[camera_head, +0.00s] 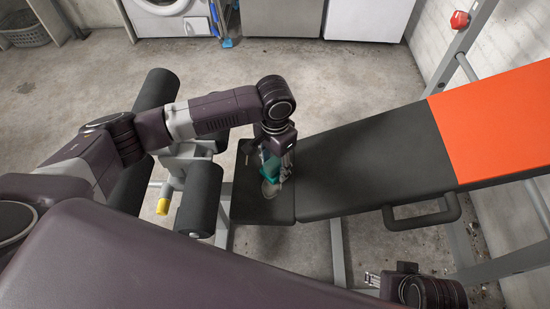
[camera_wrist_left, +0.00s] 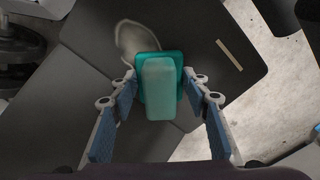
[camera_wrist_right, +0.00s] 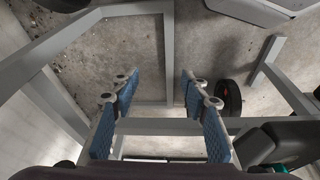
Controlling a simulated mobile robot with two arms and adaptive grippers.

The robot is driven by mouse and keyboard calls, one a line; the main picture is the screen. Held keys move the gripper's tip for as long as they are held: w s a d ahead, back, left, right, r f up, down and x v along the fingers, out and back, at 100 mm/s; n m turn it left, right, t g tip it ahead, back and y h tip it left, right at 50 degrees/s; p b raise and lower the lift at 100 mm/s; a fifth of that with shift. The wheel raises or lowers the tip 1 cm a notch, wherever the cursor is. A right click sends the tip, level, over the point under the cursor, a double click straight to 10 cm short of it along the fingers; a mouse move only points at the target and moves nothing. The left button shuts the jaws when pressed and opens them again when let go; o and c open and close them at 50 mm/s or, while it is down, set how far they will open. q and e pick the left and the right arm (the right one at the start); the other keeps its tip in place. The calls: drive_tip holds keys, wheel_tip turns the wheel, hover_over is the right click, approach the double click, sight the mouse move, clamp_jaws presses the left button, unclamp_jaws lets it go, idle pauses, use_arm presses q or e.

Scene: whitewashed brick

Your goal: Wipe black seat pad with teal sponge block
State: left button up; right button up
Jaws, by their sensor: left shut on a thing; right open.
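The black seat pad (camera_head: 264,209) is the short pad at the left end of the bench. It also shows in the left wrist view (camera_wrist_left: 200,30), with a pale smear (camera_wrist_left: 127,38) on it. My left gripper (camera_head: 278,172) is over this pad, shut on the teal sponge block (camera_head: 270,165). In the left wrist view the block (camera_wrist_left: 160,85) sits between the fingertips, its far end over or against the pad beside the smear; contact is unclear. My right gripper (camera_wrist_right: 158,85) is open and empty, low at the right of the bench.
The long black backrest (camera_head: 365,165) with an orange end (camera_head: 495,120) adjoins the seat pad. A black handle (camera_head: 422,214) juts from its near side. Black foam rollers (camera_head: 198,198) stand left of the pad. Grey frame tubes (camera_wrist_right: 168,60) lie around my right gripper. Concrete floor is clear behind.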

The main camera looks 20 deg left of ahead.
sight(275, 180)
use_arm(q)
drive_tip(key=shift+s+d+p, duration=0.15)
drive_tip(key=shift+s+p, duration=0.45)
drive_tip(key=shift+p, duration=0.05)
drive_tip(key=shift+s+d+p, duration=0.2)
drive_tip(key=shift+s+p, duration=0.45)
drive_tip(key=shift+p, duration=0.1)
drive_tip(key=shift+s+d+p, duration=0.15)
drive_tip(key=shift+s+p, duration=0.3)
drive_tip(key=shift+p, duration=0.05)
drive_tip(key=shift+s+d+f+p, duration=0.15)
drive_tip(key=shift+s+p, duration=0.45)
drive_tip(key=shift+s, duration=0.05)
use_arm(e)
wheel_tip(275, 180, down, 17)
drive_tip(key=s+g, duration=0.1)
drive_tip(key=s, duration=0.1)
drive_tip(key=shift+s+r, duration=0.2)
drive_tip(key=shift+s, duration=0.2)
